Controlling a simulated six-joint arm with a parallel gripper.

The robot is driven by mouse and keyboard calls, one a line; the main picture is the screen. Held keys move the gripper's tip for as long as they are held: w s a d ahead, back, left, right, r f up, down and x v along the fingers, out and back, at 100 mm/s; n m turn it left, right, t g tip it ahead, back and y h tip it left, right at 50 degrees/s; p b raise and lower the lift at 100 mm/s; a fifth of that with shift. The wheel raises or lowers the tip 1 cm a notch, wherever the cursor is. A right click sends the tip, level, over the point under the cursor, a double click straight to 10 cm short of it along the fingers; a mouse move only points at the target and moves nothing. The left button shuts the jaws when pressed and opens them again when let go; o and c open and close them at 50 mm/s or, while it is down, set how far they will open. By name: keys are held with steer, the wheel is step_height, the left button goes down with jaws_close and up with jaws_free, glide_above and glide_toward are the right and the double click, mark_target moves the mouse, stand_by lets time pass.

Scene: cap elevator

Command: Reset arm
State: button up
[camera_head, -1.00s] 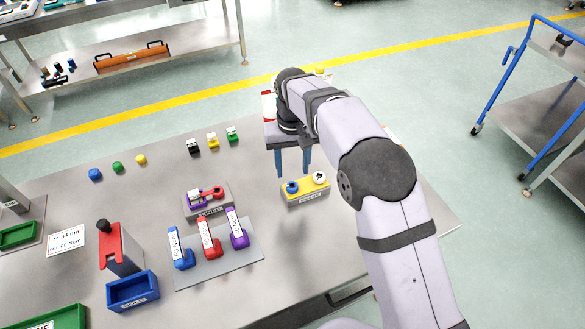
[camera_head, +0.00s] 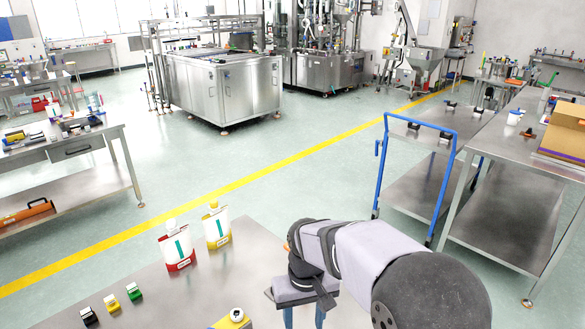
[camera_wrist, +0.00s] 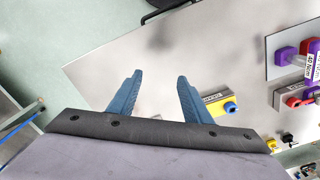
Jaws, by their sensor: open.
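My gripper (camera_head: 304,316) hangs over the right part of the steel table in the head view, pointing down, its lower end cut off by the frame edge. In the wrist view my gripper (camera_wrist: 158,82) shows two blue fingers spread apart with nothing between them. Bare table top lies below them. A yellow block (camera_head: 235,318) with a round white piece on it sits left of the gripper.
A red-marked pouch (camera_head: 178,250) and a yellow-marked pouch (camera_head: 217,228) stand on the table. Small black (camera_head: 88,316), yellow (camera_head: 112,303) and green (camera_head: 134,291) pieces lie at left. Purple tools (camera_wrist: 287,55) lie on a plate. A blue-framed cart (camera_head: 415,160) stands beyond.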

steer(key=s+d+f+m, duration=0.2)
steer(key=s+d+f, duration=0.1)
steer(key=s+d, duration=0.9)
steer(key=s, duration=0.3)
steer(key=shift+d+m, duration=0.2)
steer(key=shift+m, duration=0.2)
